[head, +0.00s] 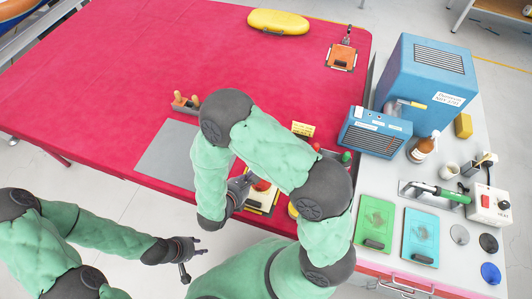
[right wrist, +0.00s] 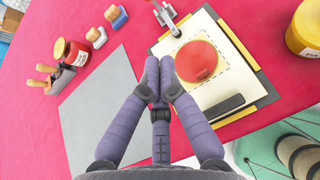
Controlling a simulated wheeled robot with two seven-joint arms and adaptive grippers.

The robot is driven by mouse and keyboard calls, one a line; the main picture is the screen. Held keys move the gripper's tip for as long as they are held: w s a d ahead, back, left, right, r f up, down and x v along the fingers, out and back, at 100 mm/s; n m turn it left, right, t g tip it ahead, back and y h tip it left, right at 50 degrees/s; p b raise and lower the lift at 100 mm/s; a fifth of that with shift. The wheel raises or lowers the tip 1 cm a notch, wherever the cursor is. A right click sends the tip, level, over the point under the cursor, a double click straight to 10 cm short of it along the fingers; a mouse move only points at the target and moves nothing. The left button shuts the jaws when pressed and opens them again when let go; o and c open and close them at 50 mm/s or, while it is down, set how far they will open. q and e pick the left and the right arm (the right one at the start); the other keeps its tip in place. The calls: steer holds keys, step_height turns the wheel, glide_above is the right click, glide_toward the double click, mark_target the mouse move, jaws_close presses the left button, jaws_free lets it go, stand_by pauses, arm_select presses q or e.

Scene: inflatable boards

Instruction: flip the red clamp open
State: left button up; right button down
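In the right wrist view a metal toggle clamp (right wrist: 165,16) stands at the far edge of a cream board (right wrist: 222,82). A small reddish part shows at its top, cut by the frame edge. A round red patch (right wrist: 197,61) lies on the board inside a dashed outline. My right gripper (right wrist: 160,66) has its fingertips together, empty, left of the patch and on the near side of the clamp. My left gripper (head: 192,258) is open and empty, off the table's front edge.
A grey mat (head: 168,152) lies left of the board. A yellow tin (right wrist: 305,28) is right of the board. Another clamped board (head: 341,58) lies far back. The red table's left half is clear.

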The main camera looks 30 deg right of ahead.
steer(key=x, duration=1)
steer(key=shift+d+f+b, duration=0.15)
steer(key=shift+d+b, duration=0.15)
steer(key=shift+b, duration=0.05)
steer(key=shift+w+d+r, duration=0.3)
steer(key=shift+w+d, duration=0.2)
steer(key=shift+d, duration=0.25)
steer(key=shift+w+d+r, duration=0.3)
steer(key=shift+w+d, duration=0.2)
steer(key=shift+d, duration=0.25)
steer(key=shift+p, duration=0.3)
steer(key=shift+w+d+r+y+p, duration=0.15)
steer(key=shift+d+r+y+p, duration=0.1)
steer(key=shift+y+p, duration=0.1)
